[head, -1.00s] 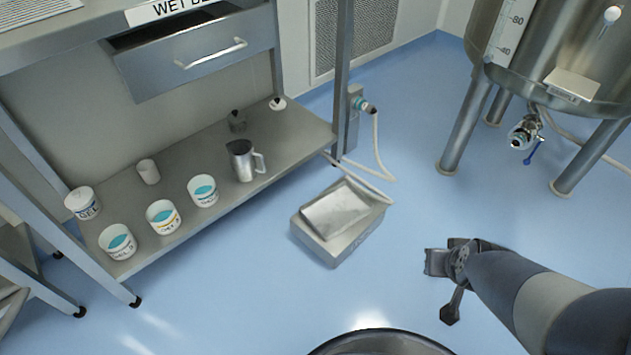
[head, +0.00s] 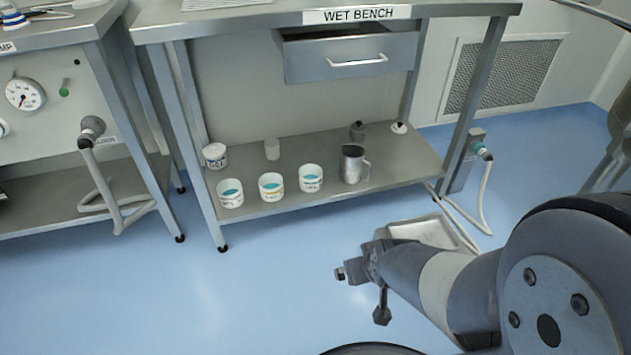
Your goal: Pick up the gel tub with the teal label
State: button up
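Three open white tubs with teal contents stand in a row on the lower shelf of the wet bench: a left tub (head: 230,194), a middle tub (head: 271,187) with a yellowish mark on its label, and a right tub (head: 311,178). A lidded white tub (head: 215,156) marked GEL stands behind the left one. The labels are too small to tell which is teal. My gripper (head: 358,290) is over the floor in front of the bench, to the right of and apart from the tubs. I see nothing held; its finger opening is unclear.
A grey floor box (head: 425,231) lies behind my arm. Floor left of my gripper is clear.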

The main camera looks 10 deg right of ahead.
aim_at(310, 175)
jog(key=i+j, duration=0.2)
jog(key=i, duration=0.25)
jog(key=i+j+u, duration=0.1)
jog(key=i, duration=0.35)
jog(key=i+j+u, duration=0.1)
jog(key=i, duration=0.35)
jog(key=j, duration=0.1)
